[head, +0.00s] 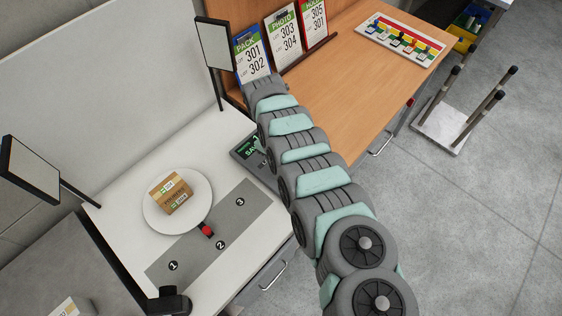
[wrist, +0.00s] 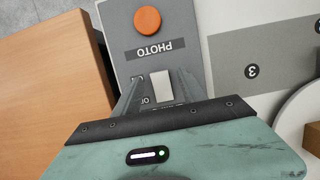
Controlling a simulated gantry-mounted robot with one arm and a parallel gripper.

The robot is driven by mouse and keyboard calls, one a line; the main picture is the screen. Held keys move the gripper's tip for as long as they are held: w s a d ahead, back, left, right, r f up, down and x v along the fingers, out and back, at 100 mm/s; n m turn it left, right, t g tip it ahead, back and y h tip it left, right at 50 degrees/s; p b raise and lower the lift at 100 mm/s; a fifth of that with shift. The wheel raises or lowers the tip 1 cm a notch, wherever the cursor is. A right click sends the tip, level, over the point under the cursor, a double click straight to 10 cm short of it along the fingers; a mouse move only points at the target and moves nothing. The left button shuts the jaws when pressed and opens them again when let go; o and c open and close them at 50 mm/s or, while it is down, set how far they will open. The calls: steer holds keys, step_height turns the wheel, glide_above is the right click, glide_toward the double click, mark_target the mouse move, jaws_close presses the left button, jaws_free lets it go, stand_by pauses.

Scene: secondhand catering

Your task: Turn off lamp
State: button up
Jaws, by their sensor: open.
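Two flat lamp panels on black stands show in the head view, one at the back (head: 216,44) and one at the left (head: 30,170). I cannot tell whether they are lit. In the wrist view a grey control box (wrist: 185,50) labelled PHOTO carries a pale rocker switch (wrist: 160,86) with partly hidden lettering beside it. My gripper (wrist: 160,78) is open, its two fingers on either side of the switch. I cannot tell if they touch it. In the head view my arm hides the gripper and most of the box.
An orange round button (wrist: 147,20) sits on the same box. A white plate (head: 150,213) with a small cardboard box (head: 172,195) stands left, near a grey numbered strip (head: 225,228). Lot cards (head: 283,40) stand at the back. The wooden top (head: 345,75) is mostly clear.

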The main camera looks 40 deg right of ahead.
steer(key=v, duration=1)
steer(key=shift+b, duration=0.45)
steer(key=shift+d+r, duration=0.1)
